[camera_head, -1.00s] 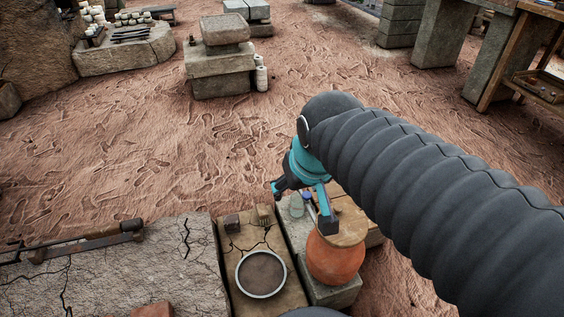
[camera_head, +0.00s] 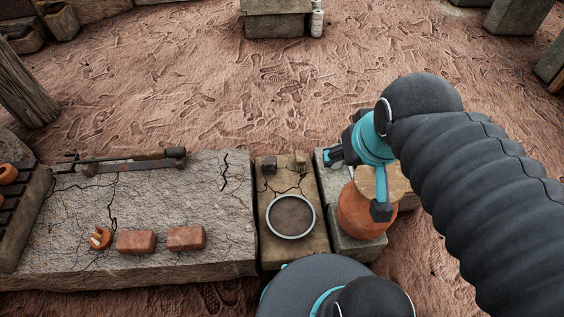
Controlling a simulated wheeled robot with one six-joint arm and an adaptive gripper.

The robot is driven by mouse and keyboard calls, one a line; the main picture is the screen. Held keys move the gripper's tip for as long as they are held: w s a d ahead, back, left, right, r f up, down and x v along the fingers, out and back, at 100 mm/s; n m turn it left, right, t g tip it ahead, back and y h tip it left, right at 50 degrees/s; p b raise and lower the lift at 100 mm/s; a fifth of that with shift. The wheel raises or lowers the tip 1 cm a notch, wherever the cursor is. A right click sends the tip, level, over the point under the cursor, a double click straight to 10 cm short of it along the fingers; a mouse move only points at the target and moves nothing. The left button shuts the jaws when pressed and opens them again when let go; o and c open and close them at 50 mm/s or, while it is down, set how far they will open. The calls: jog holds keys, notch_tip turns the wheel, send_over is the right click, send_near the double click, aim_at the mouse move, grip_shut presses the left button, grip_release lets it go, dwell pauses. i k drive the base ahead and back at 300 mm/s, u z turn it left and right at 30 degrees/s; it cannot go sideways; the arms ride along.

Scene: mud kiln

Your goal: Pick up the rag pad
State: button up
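I cannot surely tell which thing is the rag pad. Two small pieces lie at the far end of a cracked tan block (camera_head: 266,244): a dark cube (camera_head: 269,164) and a lighter brown piece (camera_head: 300,161). Either may be the pad, but both are too small to tell. My gripper (camera_head: 359,184) is at the right, with its teal and black fingers spread apart and nothing seen between them. It hangs over or in front of an orange clay pot (camera_head: 362,217) with a flat wooden lid (camera_head: 400,184). It is to the right of both small pieces.
A round, pale-rimmed dish (camera_head: 291,234) sits on the tan block. Open muddy floor (camera_head: 200,90) lies beyond.

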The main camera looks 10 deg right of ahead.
aim_at(269, 163)
jog(key=u, duration=0.35)
jog(key=k, duration=1)
jog(key=z, duration=0.35)
